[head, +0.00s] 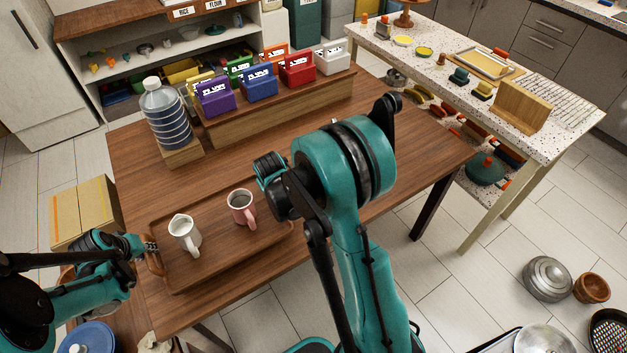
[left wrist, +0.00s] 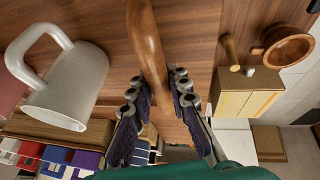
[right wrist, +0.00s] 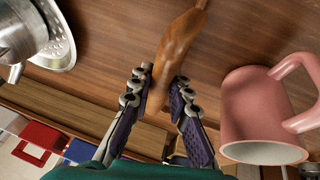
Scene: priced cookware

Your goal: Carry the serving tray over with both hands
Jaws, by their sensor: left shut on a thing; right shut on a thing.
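The brown wooden serving tray (head: 213,250) is at the front left of the wooden table, looking level; I cannot tell whether it touches the tabletop. A white mug (head: 185,236) and a pink mug (head: 241,208) stand upright on it. My left gripper (head: 150,245) is shut on the tray's left handle (head: 155,263); the left wrist view shows this handle (left wrist: 148,40) between the fingers. My right gripper (right wrist: 158,88) is shut on the right handle (right wrist: 178,48) in the right wrist view. In the head view my right arm hides that grip.
A water bottle (head: 166,115) stands on a wooden block behind the tray. Coloured boxes (head: 259,83) line a wooden riser at the back. A metal strainer (right wrist: 40,35) is close to the right grip. A speckled counter (head: 440,70) holds cookware at the right.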

